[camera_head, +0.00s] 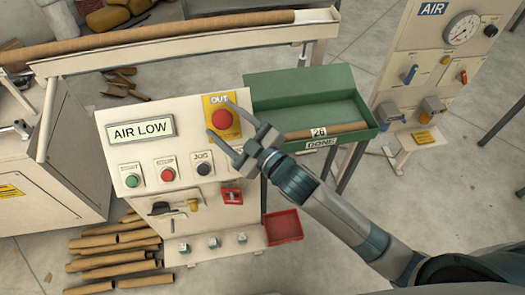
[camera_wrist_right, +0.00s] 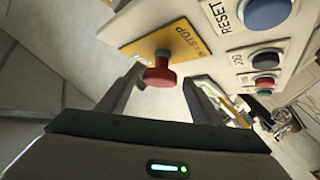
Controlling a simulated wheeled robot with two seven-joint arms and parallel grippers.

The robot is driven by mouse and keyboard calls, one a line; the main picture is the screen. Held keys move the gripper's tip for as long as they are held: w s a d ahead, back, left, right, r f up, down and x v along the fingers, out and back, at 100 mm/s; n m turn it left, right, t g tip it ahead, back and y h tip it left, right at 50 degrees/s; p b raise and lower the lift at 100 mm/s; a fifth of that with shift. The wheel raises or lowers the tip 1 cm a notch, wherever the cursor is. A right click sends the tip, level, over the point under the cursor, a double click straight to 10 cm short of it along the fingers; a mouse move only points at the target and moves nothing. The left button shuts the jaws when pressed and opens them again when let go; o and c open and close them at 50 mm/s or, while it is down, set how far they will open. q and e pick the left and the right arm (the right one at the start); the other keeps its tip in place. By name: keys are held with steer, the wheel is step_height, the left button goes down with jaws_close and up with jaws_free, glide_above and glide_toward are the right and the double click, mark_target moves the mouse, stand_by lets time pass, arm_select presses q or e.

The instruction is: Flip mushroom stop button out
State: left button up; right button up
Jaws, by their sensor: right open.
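The red mushroom stop button (camera_head: 221,119) sits on a yellow plate (camera_head: 210,101) at the upper right of the cream control panel (camera_head: 162,158). The plate's visible word in the head view reads "OUT". I see a gap on both sides; contact is not clear. My left gripper is out of view.
The display (camera_head: 141,129) reads "AIR LOW". Green (camera_head: 132,180), red (camera_head: 167,174) and black (camera_head: 204,168) buttons sit below; a blue RESET button (camera_wrist_right: 267,12) shows in the wrist view. A green tray (camera_head: 300,82) stands right of the panel, an air panel (camera_head: 445,58) beyond.

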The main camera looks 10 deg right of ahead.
steer(key=b+v, duration=0.4)
steer(key=v, duration=1.2)
steer(key=shift+a, duration=0.15)
